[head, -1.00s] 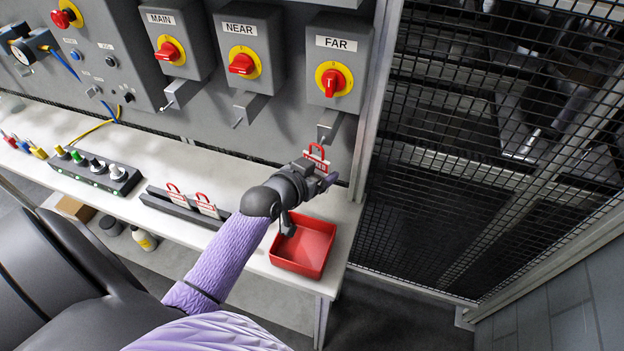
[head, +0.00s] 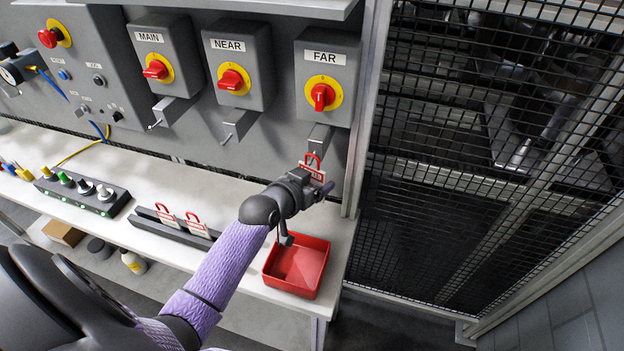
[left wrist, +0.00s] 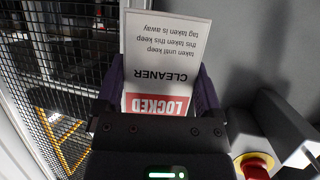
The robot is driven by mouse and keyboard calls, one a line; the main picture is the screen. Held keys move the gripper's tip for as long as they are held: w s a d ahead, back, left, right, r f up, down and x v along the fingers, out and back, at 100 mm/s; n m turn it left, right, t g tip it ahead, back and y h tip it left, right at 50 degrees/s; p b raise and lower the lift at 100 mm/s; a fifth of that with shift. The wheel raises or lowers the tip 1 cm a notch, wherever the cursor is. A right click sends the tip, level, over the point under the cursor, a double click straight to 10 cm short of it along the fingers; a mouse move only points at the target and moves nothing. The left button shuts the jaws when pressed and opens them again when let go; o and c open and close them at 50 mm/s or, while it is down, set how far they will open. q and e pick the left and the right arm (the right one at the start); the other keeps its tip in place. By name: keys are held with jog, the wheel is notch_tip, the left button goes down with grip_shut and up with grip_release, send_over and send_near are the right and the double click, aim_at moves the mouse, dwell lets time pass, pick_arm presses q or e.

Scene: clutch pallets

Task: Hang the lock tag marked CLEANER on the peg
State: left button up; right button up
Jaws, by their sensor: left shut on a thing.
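The lock tag marked CLEANER (left wrist: 165,55) is white with a red LOCKED band and appears upside down in the left wrist view. My left gripper (head: 309,180) is shut on it, a finger on each side. In the head view the tag's red shackle (head: 312,160) points up, just below the bracket peg (head: 319,138) under the FAR switch (head: 326,78). I cannot tell whether shackle and peg touch. Similar pegs stick out under the NEAR switch (head: 238,124) and the MAIN switch (head: 166,110). My right gripper is not in view.
Two more red-shackled tags (head: 178,220) stand in a dark rack (head: 160,226) on the white bench. A red tray (head: 297,267) sits at the bench's right end, below my arm. A mesh fence (head: 450,200) stands to the right.

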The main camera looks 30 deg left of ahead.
pick_arm(q)
jog(key=o, duration=0.9)
jog(key=p+v, duration=0.2)
jog(key=v, duration=0.8)
jog(key=s+d+f+m+g, duration=0.1)
jog(key=s+d+f+g, duration=0.1)
jog(key=s+d+g, duration=0.45)
jog(key=s+d+f+m+g, duration=0.1)
jog(key=s+d+f+g, duration=0.25)
jog(key=s, duration=0.55)
notch_tip(320, 180, down, 28)
jog(key=s+g+b, duration=0.1)
jog(key=s+b, duration=0.1)
jog(key=b, duration=0.9)
jog(key=s+a+f+b, duration=0.1)
jog(key=s+f+b, duration=0.2)
jog(key=f, duration=0.4)
jog(key=s+f+g+b, duration=0.1)
jog(key=s+f+b, duration=0.2)
jog(key=s+f, duration=0.3)
jog(key=s+a+f+g+b, duration=0.1)
jog(key=s+f+b, duration=0.3)
jog(key=f, duration=0.4)
jog(key=shift+s+a, duration=0.35)
jog(key=shift+s, duration=0.2)
